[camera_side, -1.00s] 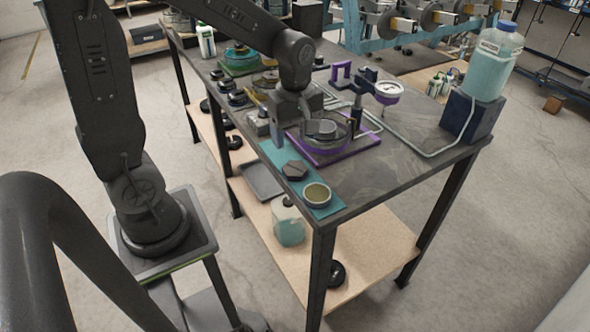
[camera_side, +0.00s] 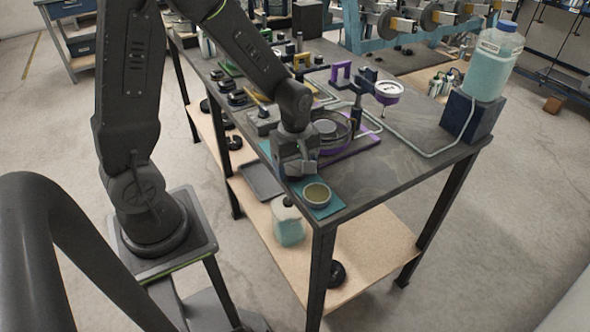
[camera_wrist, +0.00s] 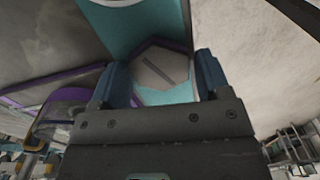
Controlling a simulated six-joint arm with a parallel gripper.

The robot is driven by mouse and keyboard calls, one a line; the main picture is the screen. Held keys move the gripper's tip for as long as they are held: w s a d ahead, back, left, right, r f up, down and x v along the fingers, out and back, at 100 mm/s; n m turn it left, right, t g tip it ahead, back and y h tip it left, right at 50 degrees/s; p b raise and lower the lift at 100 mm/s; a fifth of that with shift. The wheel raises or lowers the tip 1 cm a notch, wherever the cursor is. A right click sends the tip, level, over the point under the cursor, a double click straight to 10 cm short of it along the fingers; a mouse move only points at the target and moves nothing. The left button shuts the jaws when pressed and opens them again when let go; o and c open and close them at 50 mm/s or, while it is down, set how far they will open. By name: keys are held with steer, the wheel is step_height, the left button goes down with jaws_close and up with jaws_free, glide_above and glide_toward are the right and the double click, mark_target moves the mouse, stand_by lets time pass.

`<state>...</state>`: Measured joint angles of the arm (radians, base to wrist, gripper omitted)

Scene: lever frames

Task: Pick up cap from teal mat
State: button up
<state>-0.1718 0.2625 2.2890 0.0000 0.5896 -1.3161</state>
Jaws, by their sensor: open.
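In the side view my gripper (camera_side: 294,170) is down over the mat (camera_side: 331,209) and hides the cap. A round cup (camera_side: 317,194) with an olive inside stands on the near end of the mat.
A round fixture (camera_side: 331,128) on a purple-edged plate stands just behind my gripper. A gauge on a post (camera_side: 386,90) and a teal-filled jug (camera_side: 493,62) are farther right. The bench's near right surface (camera_side: 385,180) is clear.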

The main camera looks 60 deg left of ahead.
steer(key=c, duration=0.9)
steer(key=shift+o, duration=0.2)
